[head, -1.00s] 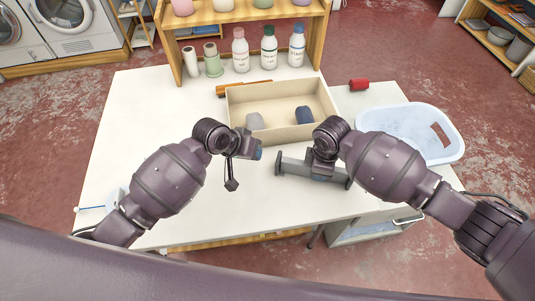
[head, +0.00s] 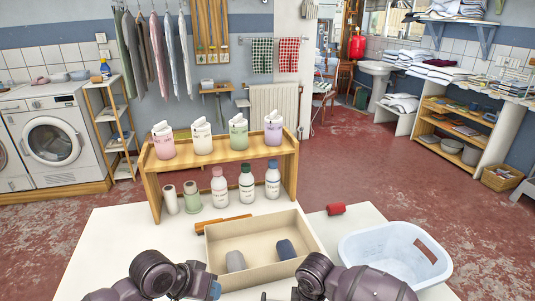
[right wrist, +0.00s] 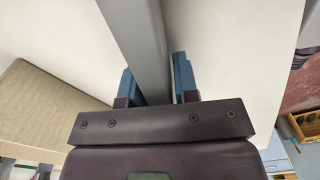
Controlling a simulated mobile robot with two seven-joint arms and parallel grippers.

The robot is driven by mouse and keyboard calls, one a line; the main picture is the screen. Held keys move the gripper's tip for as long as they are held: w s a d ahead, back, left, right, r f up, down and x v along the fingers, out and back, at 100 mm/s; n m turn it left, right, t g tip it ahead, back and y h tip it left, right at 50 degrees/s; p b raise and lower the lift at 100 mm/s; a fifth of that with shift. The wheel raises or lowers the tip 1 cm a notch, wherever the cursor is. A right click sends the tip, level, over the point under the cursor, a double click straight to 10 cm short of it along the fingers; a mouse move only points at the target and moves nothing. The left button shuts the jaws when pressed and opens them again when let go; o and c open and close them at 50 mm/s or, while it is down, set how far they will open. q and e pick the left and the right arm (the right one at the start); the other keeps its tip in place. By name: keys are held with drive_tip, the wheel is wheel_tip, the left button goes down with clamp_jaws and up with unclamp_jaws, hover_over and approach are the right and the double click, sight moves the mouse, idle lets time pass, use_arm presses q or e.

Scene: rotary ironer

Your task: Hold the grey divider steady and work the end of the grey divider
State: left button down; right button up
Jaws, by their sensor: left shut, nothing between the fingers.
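The grey divider (right wrist: 138,40) shows in the right wrist view as a long grey bar running up from between the blue fingers. My right gripper (right wrist: 158,84) has one finger on each side of the bar, close against it, and is shut on it. In the head view the divider is almost wholly below the lower edge. My left gripper (head: 214,290) shows at the lower edge of the head view, left of the right arm. It is shut and empty, apart from the divider as far as the view shows.
A shallow beige box (head: 218,241) holds two rounded grey and blue items. A light blue basket (head: 362,246) stands at the right. A red object (head: 336,209) lies near the table's right back edge.

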drive_tip(key=o, duration=0.4)
drive_tip(key=shift+c, duration=0.2)
